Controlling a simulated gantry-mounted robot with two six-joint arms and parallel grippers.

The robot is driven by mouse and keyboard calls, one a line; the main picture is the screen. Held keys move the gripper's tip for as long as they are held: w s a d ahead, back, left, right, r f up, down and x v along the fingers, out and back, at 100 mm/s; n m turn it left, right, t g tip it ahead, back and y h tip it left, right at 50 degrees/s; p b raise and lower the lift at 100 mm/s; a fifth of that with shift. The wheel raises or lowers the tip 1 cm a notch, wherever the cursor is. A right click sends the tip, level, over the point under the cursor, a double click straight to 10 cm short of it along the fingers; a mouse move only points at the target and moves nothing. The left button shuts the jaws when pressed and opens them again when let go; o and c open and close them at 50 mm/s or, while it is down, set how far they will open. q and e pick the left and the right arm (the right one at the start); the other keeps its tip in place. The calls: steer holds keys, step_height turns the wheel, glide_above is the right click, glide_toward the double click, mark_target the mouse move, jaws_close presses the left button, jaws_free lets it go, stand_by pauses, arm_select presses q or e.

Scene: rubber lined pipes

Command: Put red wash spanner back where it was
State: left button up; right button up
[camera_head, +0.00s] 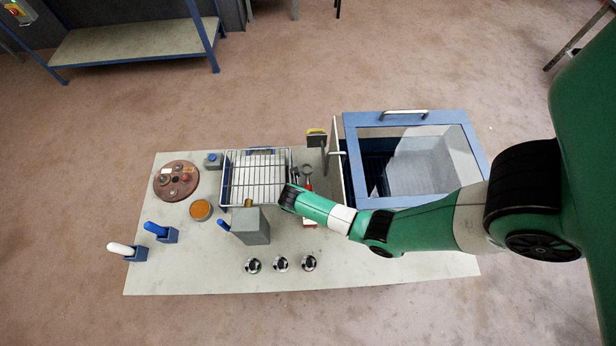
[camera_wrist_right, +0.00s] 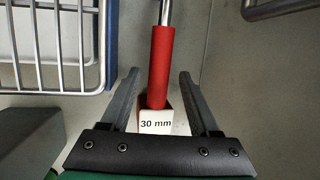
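The red-handled spanner (camera_wrist_right: 162,62) lies between the spread fingers of my right gripper (camera_wrist_right: 158,90) in the right wrist view, with a gap on both sides. Its metal shaft runs up out of the picture. The handle's near end overlaps a red block with a white "30 mm" label (camera_wrist_right: 156,122); I cannot tell whether it touches the block. In the head view part of the spanner (camera_head: 308,184) and of the block (camera_head: 310,223) show beside my right arm's end (camera_head: 290,197), which hides the fingers. My left gripper is not in view.
A wire basket (camera_head: 255,180) stands just left of the spanner, near my right gripper. A grey block (camera_head: 250,227) is close below it. A blue glass-topped box (camera_head: 415,155) with an upright panel stands right. Several metal pieces (camera_head: 281,264) line the front.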

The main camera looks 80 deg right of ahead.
steer(key=shift+r, duration=0.35)
steer(key=p+v, duration=0.5)
steer(key=v, duration=0.6)
steer(key=shift+a+r, duration=0.25)
